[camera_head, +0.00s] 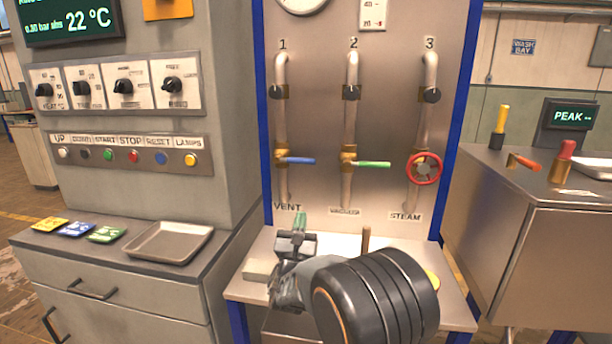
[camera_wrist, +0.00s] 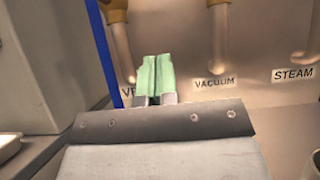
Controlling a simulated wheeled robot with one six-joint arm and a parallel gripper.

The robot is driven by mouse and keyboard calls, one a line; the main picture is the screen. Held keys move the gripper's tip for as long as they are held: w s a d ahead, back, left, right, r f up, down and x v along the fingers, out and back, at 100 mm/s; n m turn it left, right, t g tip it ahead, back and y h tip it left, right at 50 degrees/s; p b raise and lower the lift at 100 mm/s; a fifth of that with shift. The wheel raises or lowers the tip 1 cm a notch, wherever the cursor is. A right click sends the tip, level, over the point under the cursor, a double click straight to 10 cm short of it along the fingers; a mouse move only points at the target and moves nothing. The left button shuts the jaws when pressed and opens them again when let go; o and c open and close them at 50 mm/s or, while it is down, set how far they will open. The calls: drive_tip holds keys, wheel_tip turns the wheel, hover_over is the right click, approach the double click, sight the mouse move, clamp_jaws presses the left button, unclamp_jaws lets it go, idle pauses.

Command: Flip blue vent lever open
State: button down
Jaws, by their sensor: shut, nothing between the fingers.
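The blue vent lever (camera_head: 300,161) is on pipe 1, above the VENT label (camera_head: 287,207). It points sideways to the right, across the vertical pipe. My gripper (camera_head: 299,220) is in front of the panel, below the blue lever and apart from it. Its green-tipped fingers are shut with nothing between them. In the wrist view the shut fingers (camera_wrist: 155,78) point up at the panel and cover part of the VENT label. The blue lever is not in the wrist view.
A green lever (camera_head: 373,164) on pipe 2 and a red wheel (camera_head: 424,169) on pipe 3 are to the right. A grey console (camera_head: 235,110) with knobs and buttons stands close on the left. A metal tray (camera_head: 170,257) lies on its ledge. A shelf (camera_head: 262,250) is under the panel.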

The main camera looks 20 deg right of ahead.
sight(301, 161)
drive_tip(key=s+a+r+p+x, duration=0.1)
drive_tip(key=r+p+x, duration=0.1)
drive_tip(key=x, duration=1)
drive_tip(key=shift+d+r, duration=0.2)
drive_tip(key=shift+r, duration=0.1)
